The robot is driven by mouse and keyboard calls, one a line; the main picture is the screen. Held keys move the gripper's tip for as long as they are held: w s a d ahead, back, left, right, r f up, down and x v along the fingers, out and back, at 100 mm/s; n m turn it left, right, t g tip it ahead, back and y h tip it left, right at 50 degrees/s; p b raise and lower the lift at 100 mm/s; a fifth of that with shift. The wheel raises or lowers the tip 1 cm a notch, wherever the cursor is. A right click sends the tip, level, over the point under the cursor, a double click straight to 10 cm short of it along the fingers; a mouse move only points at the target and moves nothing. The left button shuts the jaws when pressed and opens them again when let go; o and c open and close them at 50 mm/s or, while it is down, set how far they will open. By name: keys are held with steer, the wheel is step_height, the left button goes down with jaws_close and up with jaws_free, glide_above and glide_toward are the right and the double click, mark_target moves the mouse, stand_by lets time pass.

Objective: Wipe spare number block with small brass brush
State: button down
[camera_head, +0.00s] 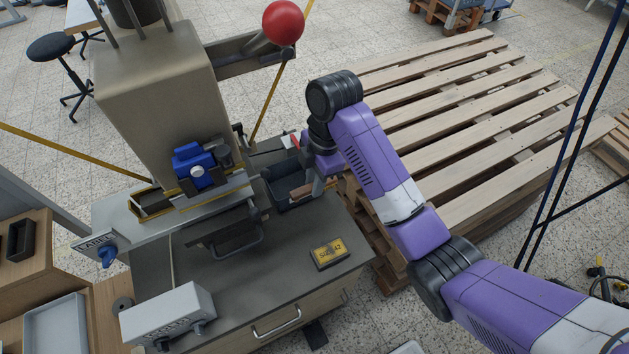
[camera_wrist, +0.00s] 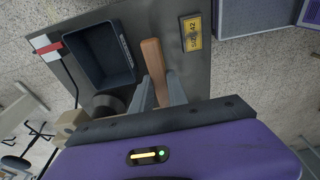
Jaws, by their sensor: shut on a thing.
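My gripper (camera_wrist: 160,92) is shut on the wooden handle of the small brass brush (camera_wrist: 153,60). The handle sticks out beyond the fingers, beside the dark bin; its bristles cannot be made out. In the head view the brush handle (camera_head: 302,191) shows at the bin's right side, below my wrist, and the fingers are mostly hidden. The spare number block (camera_head: 329,254) is a dark block with a yellow face, lying on the bench top near its right front corner. It also shows in the wrist view (camera_wrist: 192,33), apart from the brush.
The dark open bin (camera_head: 288,192) stands on the bench beside the press (camera_head: 160,90). The press has a lever with a red ball (camera_head: 284,22). A grey control box (camera_head: 168,315) sits at the front left. The bench around the block is clear. Wooden pallets (camera_head: 470,110) stand at the right.

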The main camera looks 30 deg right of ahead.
steer(key=c, duration=1.9)
jaws_free()
jaws_close()
steer(key=shift+f, duration=0.1)
